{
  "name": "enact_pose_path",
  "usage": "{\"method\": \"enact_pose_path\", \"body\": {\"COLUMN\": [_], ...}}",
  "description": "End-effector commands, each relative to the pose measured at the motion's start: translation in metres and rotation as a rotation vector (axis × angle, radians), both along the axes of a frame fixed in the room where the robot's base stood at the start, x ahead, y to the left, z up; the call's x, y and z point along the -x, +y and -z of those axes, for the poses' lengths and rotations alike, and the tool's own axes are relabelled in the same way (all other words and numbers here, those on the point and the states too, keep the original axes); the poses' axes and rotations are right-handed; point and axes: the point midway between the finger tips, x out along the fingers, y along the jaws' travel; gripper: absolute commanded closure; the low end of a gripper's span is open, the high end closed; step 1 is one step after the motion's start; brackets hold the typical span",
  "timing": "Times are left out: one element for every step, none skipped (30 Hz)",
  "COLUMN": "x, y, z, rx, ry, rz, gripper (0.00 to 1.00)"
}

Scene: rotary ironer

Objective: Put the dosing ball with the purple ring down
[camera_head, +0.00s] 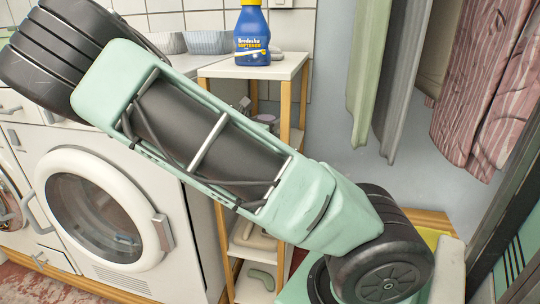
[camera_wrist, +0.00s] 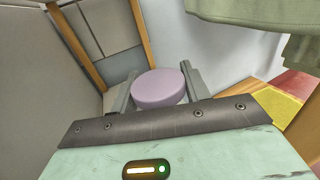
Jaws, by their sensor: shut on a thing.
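In the wrist view, my gripper (camera_wrist: 159,75) has its two grey fingers on either side of a round, pale purple thing (camera_wrist: 160,88). I take it to be the dosing ball with the purple ring. The gripper is shut on it. Its flat purple face shows, and the rest of it is hidden below. I cannot tell whether it touches a surface.
A wooden shelf unit (camera_head: 286,68) stands in the middle with a blue bottle (camera_head: 252,34) on top and items on its lower levels. A white washing machine (camera_head: 180,210) is at left. Green, grey and striped cloths (camera_head: 492,80) hang at right. A yellow surface (camera_wrist: 278,108) lies at right.

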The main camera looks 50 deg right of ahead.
Motion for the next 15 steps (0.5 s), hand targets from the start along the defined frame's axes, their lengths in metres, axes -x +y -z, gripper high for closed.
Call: {"method": "enact_pose_path", "body": {"x": [0.000,0.000,0.000,0.001,0.001,0.001,0.001,0.001,0.001,0.001,0.000,0.000,0.000,0.001,0.001], "y": [0.000,0.000,0.000,0.000,0.000,-0.001,-0.001,-0.001,0.000,0.000,0.000,0.000,0.000,0.000,-0.001], "z": [0.006,0.010,0.016,0.021,0.027,0.035,0.041,0.046,0.053,0.057,0.060,0.063,0.065,0.067,0.071], "rx": [0.001,0.001,0.002,0.001,0.001,0.002,0.002,0.002,0.002,0.002,0.002,0.002,0.002,0.001,0.001], "ry": [0.002,0.003,0.004,0.004,0.004,0.005,0.005,0.004,0.004,0.005,0.004,0.002,0.002,0.001,0.002], "rz": [-0.001,-0.001,-0.001,-0.001,0.000,0.000,0.001,0.000,0.000,0.000,0.000,0.000,0.000,0.000,0.001], "gripper": [0.77,0.77,0.77,0.77,0.77,0.77,0.77,0.77,0.77,0.77,0.77,0.77,0.77,0.77,0.77]}}
